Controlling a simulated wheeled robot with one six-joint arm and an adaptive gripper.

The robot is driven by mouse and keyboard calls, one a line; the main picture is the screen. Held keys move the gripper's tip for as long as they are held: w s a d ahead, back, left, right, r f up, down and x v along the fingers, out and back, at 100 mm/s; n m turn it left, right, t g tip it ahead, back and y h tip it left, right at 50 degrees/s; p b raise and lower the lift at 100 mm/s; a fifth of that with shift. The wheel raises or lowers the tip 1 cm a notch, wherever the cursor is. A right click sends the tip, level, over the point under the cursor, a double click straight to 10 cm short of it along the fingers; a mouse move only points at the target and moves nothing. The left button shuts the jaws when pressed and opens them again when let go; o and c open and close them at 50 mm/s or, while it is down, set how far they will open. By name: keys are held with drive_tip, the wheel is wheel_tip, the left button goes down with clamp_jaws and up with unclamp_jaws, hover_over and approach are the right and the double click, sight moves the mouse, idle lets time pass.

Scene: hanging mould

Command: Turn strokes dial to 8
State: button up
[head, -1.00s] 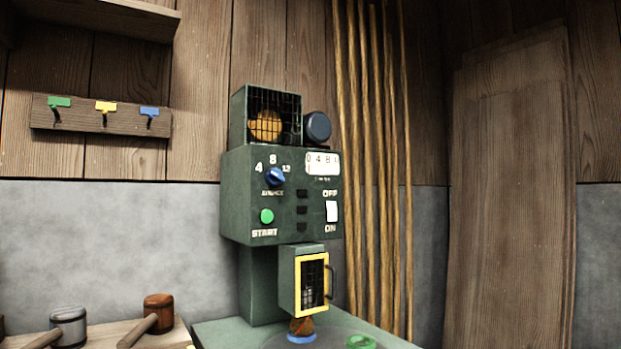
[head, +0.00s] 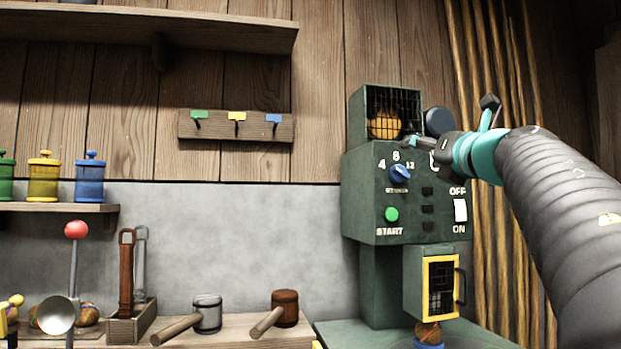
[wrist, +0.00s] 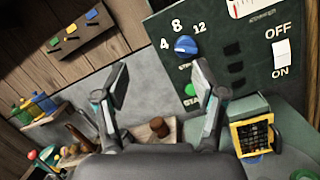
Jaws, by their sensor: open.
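The strokes dial (head: 400,173) is a small blue knob on the upper left of the green machine's front panel. The numbers 4, 8 and 12 are printed above it, left to right. The dial also shows in the wrist view (wrist: 186,46), above and beyond my right finger. I cannot tell for sure which number its pointer faces. My gripper (head: 453,121) is in front of the panel's upper right, apart from the dial. In the wrist view my gripper (wrist: 163,84) has its two fingers spread with nothing between them. My gripper hides part of the counter display.
The machine (head: 362,220) also carries a green start button (head: 391,214), a white power switch (head: 460,210) and a yellow-framed door (head: 440,287). Mallets (head: 285,308) lie on the bench at left. A hook rail (head: 235,127) is on the wall.

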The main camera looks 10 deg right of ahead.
sight(403, 170)
drive_tip(key=w+n, duration=0.1)
drive_tip(key=w, duration=0.3)
drive_tip(key=w+d+f+n+g+p, duration=0.1)
drive_tip(key=w, duration=0.4)
drive_tip(key=w+d+f+n+g, duration=0.1)
drive_tip(key=w+n, duration=0.1)
drive_tip(key=w, duration=0.3)
drive_tip(key=shift+d+p, duration=0.2)
drive_tip(key=shift+p, duration=0.15)
drive_tip(key=c, duration=1.1)
drive_tip(key=shift+a, duration=0.15)
drive_tip(key=shift+c, duration=0.2)
